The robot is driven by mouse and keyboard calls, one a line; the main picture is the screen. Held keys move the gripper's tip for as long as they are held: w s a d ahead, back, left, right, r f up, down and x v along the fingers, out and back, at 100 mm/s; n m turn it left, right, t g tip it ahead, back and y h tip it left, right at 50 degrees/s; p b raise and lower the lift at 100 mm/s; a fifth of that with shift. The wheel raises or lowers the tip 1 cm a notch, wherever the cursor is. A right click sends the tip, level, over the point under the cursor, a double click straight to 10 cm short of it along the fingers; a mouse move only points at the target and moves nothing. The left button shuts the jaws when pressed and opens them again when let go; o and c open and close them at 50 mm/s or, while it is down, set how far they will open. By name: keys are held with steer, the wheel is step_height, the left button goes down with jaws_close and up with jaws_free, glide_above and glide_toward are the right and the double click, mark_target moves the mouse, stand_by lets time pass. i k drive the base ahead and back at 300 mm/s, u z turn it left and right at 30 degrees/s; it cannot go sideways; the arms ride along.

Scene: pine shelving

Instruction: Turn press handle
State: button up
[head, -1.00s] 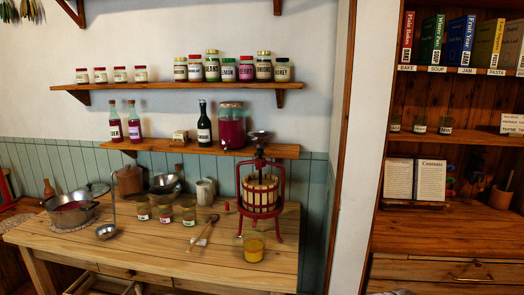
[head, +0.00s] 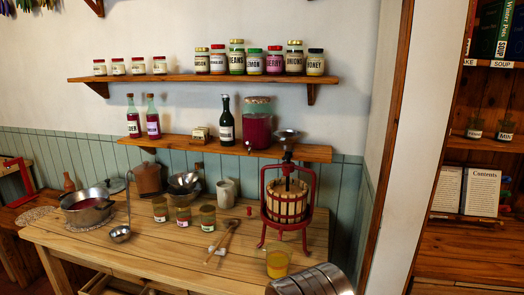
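The press (head: 287,205) stands at the right end of the wooden worktable, in the head view. It has a red frame, a slatted wooden basket and a dark screw at the top centre. A grey funnel-like bowl (head: 287,134) shows above it. I cannot clearly make out a separate turning handle on the press. A glass of orange-yellow liquid (head: 277,263) stands in front of it. A ridged silver-grey part at the bottom edge may be mine. My gripper's fingers are not in view.
The worktable (head: 130,255) also holds a pot (head: 87,208), a ladle (head: 120,233), several small jars and wooden spoons (head: 224,238). Wall shelves (head: 200,80) with jars and bottles hang above. A pine bookcase (head: 460,245) stands at the right.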

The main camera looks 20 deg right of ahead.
mark_target(288, 155)
steer(key=u, duration=0.55)
steer(key=i, duration=0.95)
steer(key=u, duration=0.3)
